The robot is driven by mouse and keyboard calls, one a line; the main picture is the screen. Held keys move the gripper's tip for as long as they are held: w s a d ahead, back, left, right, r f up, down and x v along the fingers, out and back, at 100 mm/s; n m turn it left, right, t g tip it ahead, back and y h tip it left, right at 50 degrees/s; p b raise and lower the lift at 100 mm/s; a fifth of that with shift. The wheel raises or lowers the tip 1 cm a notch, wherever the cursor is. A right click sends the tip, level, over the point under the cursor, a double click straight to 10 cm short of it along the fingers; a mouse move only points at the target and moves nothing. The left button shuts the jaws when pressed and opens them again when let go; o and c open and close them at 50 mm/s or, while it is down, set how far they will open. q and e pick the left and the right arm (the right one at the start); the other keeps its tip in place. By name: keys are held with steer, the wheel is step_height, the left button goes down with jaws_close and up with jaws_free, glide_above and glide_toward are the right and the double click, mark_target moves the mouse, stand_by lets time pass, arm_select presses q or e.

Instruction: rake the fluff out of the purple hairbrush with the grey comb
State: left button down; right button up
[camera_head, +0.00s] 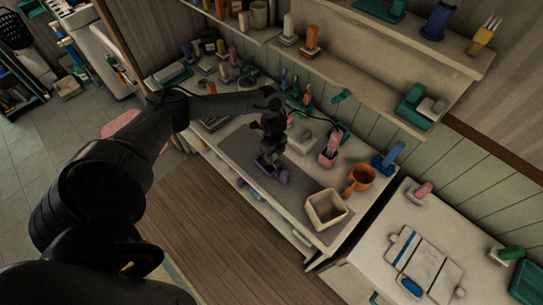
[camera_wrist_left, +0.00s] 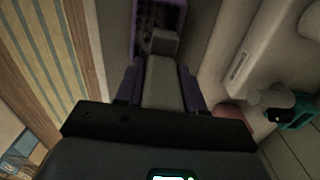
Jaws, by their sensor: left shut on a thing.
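The purple hairbrush (camera_head: 283,175) lies on the grey mat on the counter. Its purple rim and dark bristle bed (camera_wrist_left: 160,14) show at the top of the left wrist view. My left gripper (camera_head: 268,158) is over the brush, pointing down. In the wrist view my left gripper (camera_wrist_left: 163,85) is shut on a grey piece, the grey comb (camera_wrist_left: 164,75), which reaches forward to the near end of the bristle bed. The comb's teeth and any contact with the bristles are hidden. I cannot make out the fluff. My right gripper is not in view.
A cream square bin (camera_head: 326,209) stands on the mat's right end. An orange mug (camera_head: 360,177), a pink cup with items (camera_head: 329,153) and a blue object (camera_head: 388,157) stand beyond it. Bottles crowd the back wall. The mat (camera_head: 232,149) is clear left of the gripper.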

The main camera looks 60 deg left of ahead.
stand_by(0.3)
arm_select(q)
steer(key=shift+s+r+p, duration=0.1)
steer(key=shift+s+p, duration=0.25)
steer(key=shift+p, duration=0.25)
steer(key=shift+s+d+p, duration=0.25)
steer(key=shift+s+p, duration=0.3)
steer(key=shift+s, duration=0.2)
steer(key=shift+w, duration=0.15)
steer(key=shift+w+a+b, duration=0.1)
steer(key=shift+w+b, duration=0.3)
steer(key=shift+b, duration=0.05)
steer(key=shift+w+a+b, duration=0.2)
steer(key=shift+w+b, duration=0.1)
steer(key=shift+w, duration=0.2)
steer(key=shift+s, duration=0.1)
